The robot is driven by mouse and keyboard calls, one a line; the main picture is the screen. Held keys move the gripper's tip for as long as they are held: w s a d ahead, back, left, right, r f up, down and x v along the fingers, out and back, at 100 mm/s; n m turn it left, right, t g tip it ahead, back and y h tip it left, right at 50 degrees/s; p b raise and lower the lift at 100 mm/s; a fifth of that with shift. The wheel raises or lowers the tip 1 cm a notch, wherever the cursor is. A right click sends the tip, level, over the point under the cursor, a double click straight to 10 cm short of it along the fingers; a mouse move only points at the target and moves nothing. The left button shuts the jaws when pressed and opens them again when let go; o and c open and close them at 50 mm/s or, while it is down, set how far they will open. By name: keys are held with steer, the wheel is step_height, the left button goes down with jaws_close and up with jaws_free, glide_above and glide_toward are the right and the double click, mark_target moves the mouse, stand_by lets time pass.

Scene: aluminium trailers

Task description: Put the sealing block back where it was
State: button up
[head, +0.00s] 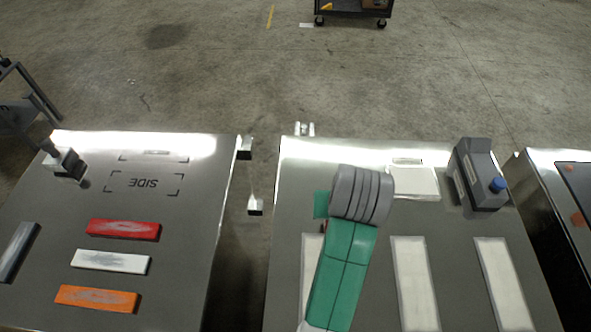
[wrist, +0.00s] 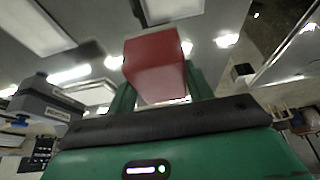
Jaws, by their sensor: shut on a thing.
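In the wrist view a red block (wrist: 155,66) is held between the green fingers of my gripper (wrist: 160,92), which is shut on it. I take this to be the sealing block. In the head view my arm is over the right trailer top (head: 370,225) and hides most of the gripper; only a green part (head: 320,204) shows beside the grey joint. Several pale rectangles lie on that top: one at left (head: 311,270), partly behind my arm, one in the middle (head: 415,285), one at right (head: 502,285), and a white square (head: 414,181) farther back.
A grey device with a blue knob (head: 481,175) stands at the right trailer's back right. The left trailer bears a red bar (head: 123,229), a white bar (head: 110,261), an orange bar (head: 96,298) and a dark bar (head: 17,252). A gap separates the trailers.

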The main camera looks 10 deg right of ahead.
steer(key=w+d, duration=0.1)
steer(key=w, duration=0.4)
steer(key=w+d+f, duration=0.1)
steer(key=w+d, duration=0.1)
steer(key=w, duration=0.3)
steer(key=w+d, duration=0.1)
steer(key=w, duration=0.4)
steer(key=shift+w+d+f, duration=0.2)
steer(key=shift+d, duration=0.1)
steer(key=shift+f+p, duration=0.45)
steer(key=shift+f, duration=1.3)
steer(key=shift+f, duration=0.1)
steer(key=o, duration=0.9)
steer(key=shift+s, duration=0.1)
steer(key=v, duration=1.2)
steer(key=shift+a, duration=0.1)
